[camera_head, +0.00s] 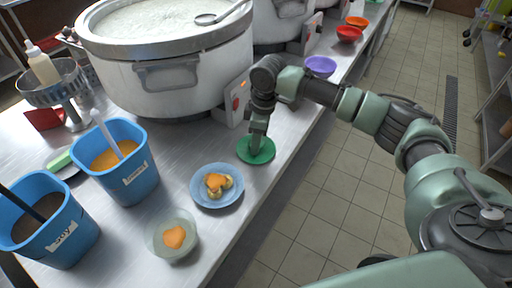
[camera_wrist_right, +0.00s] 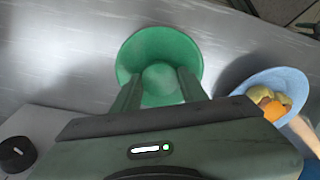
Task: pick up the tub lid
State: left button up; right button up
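A round green lid (camera_head: 262,156), which I take for the tub lid, lies flat near the counter's front edge. It also shows in the right wrist view (camera_wrist_right: 160,44), with a paler round part at its middle. My right gripper (camera_head: 256,143) points down over the lid, its fingertips at or very close to it. In the wrist view the two fingers of my right gripper (camera_wrist_right: 160,82) are apart, on either side of the pale middle. Whether they touch it is unclear. My left gripper is not in view.
Two blue tubs (camera_head: 139,183) stand at left. A large stockpot (camera_head: 204,76) and its control box (camera_head: 232,100) stand behind the gripper. A purple bowl (camera_head: 320,66) is farther back.

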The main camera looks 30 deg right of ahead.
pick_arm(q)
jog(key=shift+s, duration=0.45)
pick_arm(e)
jog(key=shift+c, duration=0.3)
jog(key=shift+r, duration=0.2)
